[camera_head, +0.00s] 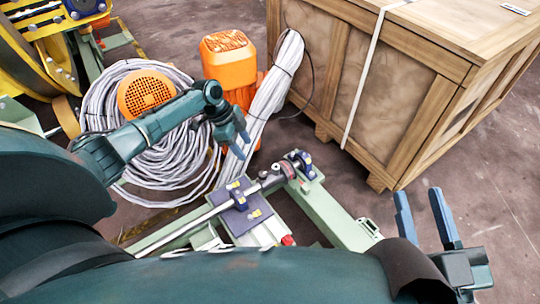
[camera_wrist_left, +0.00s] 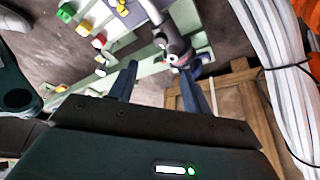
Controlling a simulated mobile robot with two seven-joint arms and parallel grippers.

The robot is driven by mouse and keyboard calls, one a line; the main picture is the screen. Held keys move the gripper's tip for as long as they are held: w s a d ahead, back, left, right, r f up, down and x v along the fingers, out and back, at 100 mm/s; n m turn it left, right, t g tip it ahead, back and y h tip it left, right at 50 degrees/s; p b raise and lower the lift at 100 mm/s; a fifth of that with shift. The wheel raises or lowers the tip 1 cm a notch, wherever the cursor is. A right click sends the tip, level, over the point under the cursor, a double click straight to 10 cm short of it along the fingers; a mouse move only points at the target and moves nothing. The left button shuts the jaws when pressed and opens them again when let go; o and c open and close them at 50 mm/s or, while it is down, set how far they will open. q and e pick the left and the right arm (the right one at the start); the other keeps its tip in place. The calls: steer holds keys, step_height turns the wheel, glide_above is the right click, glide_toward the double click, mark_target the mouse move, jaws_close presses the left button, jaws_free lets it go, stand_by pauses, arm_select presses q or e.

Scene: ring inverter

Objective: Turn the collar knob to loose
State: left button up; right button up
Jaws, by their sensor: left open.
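A metal shaft (camera_head: 185,221) runs along a pale green bench frame. A dark collar (camera_head: 270,178) sits on it near its right end, with a small reddish spot that may be the knob (camera_head: 276,167). My left gripper (camera_head: 243,147) is open and empty, above and behind the collar, apart from it. In the left wrist view the collar (camera_wrist_left: 174,44) lies just beyond the open fingers (camera_wrist_left: 160,70), with the reddish spot on its near side. The knob's setting is too small to tell. My right gripper (camera_head: 420,195) is open and empty at the right, away from the shaft.
A large wooden crate (camera_head: 350,80) stands behind right. A coil of grey cable (camera_head: 100,125), an orange motor (camera_head: 228,60) and a cable bundle (camera_head: 265,100) stand behind the bench. A blue clamp (camera_head: 304,160) holds the shaft end. Floor (camera_head: 510,220) at right is clear.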

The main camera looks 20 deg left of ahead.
mark_target(262, 173)
arm_select(q)
steer(key=b+x, duration=0.6)
steer(key=x, duration=0.6)
steer(key=shift+w+d, duration=0.15)
steer(key=shift+d+f+b, duration=0.15)
steer(key=shift+f+b, duration=0.15)
steer(key=shift+f, duration=0.15)
arm_select(e)
step_height(262, 173, up, 8)
steer(key=n+t+y, duration=0.1)
steer(key=n+y, duration=0.6)
steer(key=shift+w+d+f+n+t+y, duration=0.15)
steer(key=shift+w+d+n+t+y, duration=0.15)
steer(key=shift+d+n, duration=0.1)
arm_select(q)
steer(key=shift+c, duration=0.4)
steer(key=c, duration=0.9)
